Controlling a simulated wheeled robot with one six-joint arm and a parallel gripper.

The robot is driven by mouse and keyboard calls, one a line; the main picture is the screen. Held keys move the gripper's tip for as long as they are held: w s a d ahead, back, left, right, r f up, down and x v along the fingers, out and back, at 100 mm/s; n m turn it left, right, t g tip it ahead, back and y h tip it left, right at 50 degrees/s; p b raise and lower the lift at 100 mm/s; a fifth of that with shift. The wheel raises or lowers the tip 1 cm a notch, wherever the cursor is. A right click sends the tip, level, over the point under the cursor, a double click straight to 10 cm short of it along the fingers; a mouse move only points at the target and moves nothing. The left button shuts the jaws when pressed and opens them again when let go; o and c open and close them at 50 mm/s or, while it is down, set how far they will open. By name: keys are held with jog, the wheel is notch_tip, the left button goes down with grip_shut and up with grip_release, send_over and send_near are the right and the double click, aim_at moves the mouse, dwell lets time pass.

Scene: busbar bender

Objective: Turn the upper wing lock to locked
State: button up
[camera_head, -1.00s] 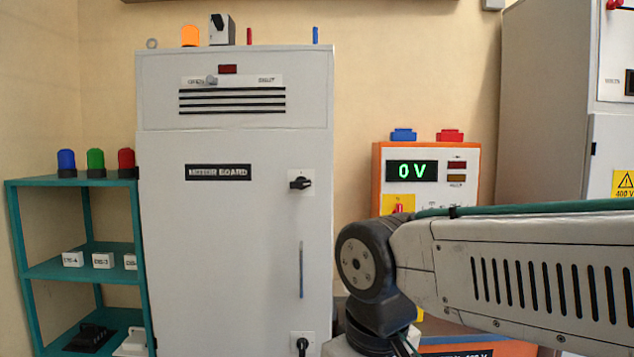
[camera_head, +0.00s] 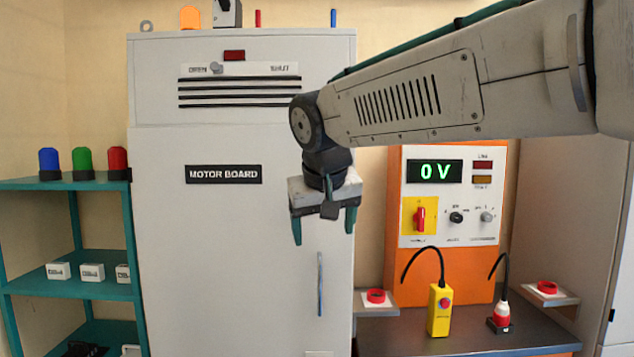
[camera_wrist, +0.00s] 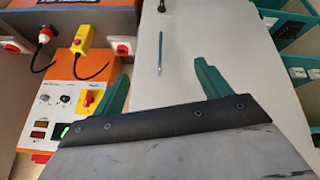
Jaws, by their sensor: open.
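The grey cabinet labelled MOTOR BOARD (camera_head: 225,235) stands in the middle of the head view. Its upper wing lock is hidden behind my gripper and wrist in the head view, and I cannot make it out in the wrist view, so its present setting does not show. My gripper (camera_head: 323,233) is open and empty in front of the cabinet door, above the vertical door handle (camera_head: 320,284). The wrist view shows its two green fingers apart, with the gripper (camera_wrist: 160,75) facing the door. A dark part of the lower wing lock (camera_wrist: 162,6) shows at that view's top edge.
An orange supply panel (camera_head: 445,215) reading 0 V stands to the right. A yellow pendant (camera_head: 439,310) and a red-white plug (camera_head: 501,315) are on the bench below. A teal shelf (camera_head: 70,184) stands left. The door's left part is clear.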

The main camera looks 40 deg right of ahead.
jog(key=w+d+r+m+t+h, duration=0.2)
jog(key=w+d+r, duration=0.5)
jog(key=w+r, duration=0.4)
jog(key=shift+h, duration=0.3)
jog(key=x, duration=0.8)
jog(key=shift+w+a, duration=0.15)
jog(key=shift+w, duration=0.35)
jog(key=shift+c, duration=0.3)
